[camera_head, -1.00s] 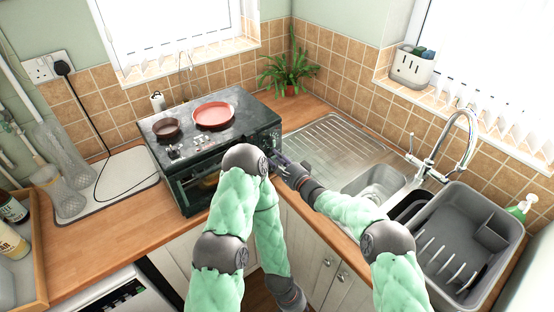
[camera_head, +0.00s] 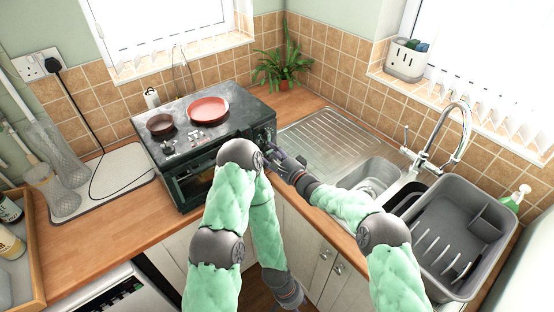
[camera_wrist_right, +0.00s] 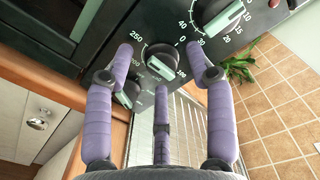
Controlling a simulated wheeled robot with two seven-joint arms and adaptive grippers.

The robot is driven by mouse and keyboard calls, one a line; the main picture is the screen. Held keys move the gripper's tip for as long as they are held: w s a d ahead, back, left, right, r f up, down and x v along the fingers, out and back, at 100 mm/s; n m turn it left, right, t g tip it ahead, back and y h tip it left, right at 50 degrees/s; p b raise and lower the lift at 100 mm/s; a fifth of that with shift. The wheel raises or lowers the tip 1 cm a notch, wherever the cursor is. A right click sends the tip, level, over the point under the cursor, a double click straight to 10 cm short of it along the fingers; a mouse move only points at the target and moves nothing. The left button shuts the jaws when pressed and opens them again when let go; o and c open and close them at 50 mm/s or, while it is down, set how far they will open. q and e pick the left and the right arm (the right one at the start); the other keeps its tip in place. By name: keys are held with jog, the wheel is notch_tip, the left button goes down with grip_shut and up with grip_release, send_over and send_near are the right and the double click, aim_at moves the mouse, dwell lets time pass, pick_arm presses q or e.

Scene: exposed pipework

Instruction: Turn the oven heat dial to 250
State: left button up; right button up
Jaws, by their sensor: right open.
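The toaster oven (camera_head: 206,179) stands on the counter, its control panel (camera_head: 262,135) at the right end of its front. In the right wrist view the heat dial (camera_wrist_right: 162,60) is a round dark knob with a pale grip bar, with 250, 0 and 100 printed around it. The bar slants; I cannot tell which number it points at. My right gripper (camera_wrist_right: 160,62) is open, its purple fingers on either side of the dial; contact is unclear. In the head view the right gripper (camera_head: 279,160) is at the panel.
A timer dial (camera_wrist_right: 222,17) sits above the heat dial and another knob (camera_wrist_right: 128,93) below it. A red pan (camera_head: 208,109) and a brown dish (camera_head: 160,124) sit on the oven. The sink (camera_head: 370,176) and grey rack (camera_head: 455,240) lie right, a plant (camera_head: 283,66) behind.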

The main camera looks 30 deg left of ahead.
jog(key=v, duration=1.2)
dwell(0.3)
